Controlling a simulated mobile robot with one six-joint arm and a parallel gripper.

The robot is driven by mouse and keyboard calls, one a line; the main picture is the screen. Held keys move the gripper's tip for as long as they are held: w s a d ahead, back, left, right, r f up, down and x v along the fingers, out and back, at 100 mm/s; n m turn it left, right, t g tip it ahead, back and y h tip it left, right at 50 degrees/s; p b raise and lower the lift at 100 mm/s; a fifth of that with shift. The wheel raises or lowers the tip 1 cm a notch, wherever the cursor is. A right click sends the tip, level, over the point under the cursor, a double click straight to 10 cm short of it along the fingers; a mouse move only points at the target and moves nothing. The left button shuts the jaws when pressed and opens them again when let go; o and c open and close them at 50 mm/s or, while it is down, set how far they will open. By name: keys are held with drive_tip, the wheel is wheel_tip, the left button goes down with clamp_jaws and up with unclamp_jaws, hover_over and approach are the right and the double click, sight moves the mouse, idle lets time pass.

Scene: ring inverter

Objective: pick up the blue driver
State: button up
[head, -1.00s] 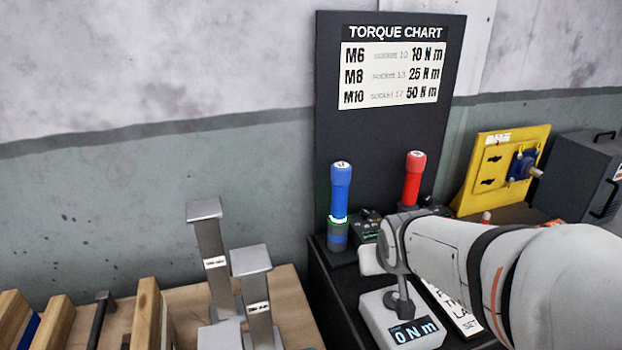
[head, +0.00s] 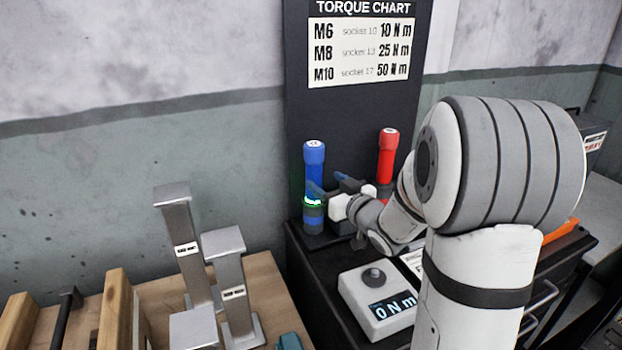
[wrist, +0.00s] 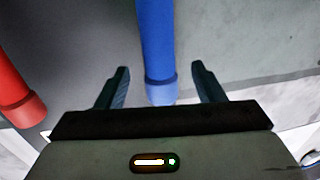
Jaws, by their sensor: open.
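The blue driver (head: 314,175) stands upright on the dark bench in front of the torque chart board, with a glowing green ring low on it. In the wrist view the blue driver (wrist: 157,45) lies in line with the space between the fingers. My gripper (head: 328,189) is at the driver's lower part, to its right in the head view. In the wrist view my gripper (wrist: 160,88) is open, one finger on each side of the driver, with gaps showing on both sides. The driver's base is hidden in the wrist view.
A torque tester (head: 375,305) reading 0 N m sits in front. Metal posts (head: 182,240) stand on a wooden bench at left. The torque chart board (head: 350,115) rises behind.

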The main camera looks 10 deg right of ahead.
sight(318, 173)
drive_tip(key=p+x, duration=0.1)
drive_tip(key=x, duration=0.6)
drive_tip(key=shift+c, duration=0.4)
drive_tip(key=c, duration=1)
drive_tip(key=shift+r, duration=0.1)
drive_tip(key=shift+c, duration=1.1)
